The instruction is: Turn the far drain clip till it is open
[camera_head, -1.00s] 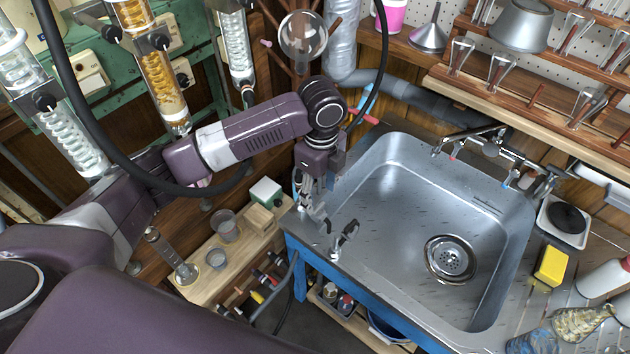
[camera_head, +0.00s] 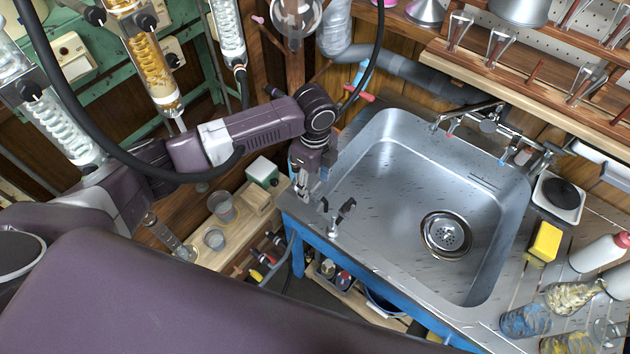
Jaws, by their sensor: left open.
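A small metal clip with a black lever (camera_head: 341,214) stands on the left rim of the steel sink (camera_head: 383,262). I cannot tell whether it is the far drain clip, or whether it is open. My left gripper (camera_head: 305,190) points down over the sink's left rim corner, a little left of and behind this clip and apart from it. Its fingers are open and small in the picture. Whatever is right under or behind the fingers is hidden by them. My right gripper is not in view.
A wooden bench with beakers (camera_head: 220,206) and a green-and-white box (camera_head: 262,172) lies left of the sink. Glass condensers (camera_head: 150,66) hang at the upper left. A black hose (camera_head: 72,108) loops near my left arm. The sink basin is empty.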

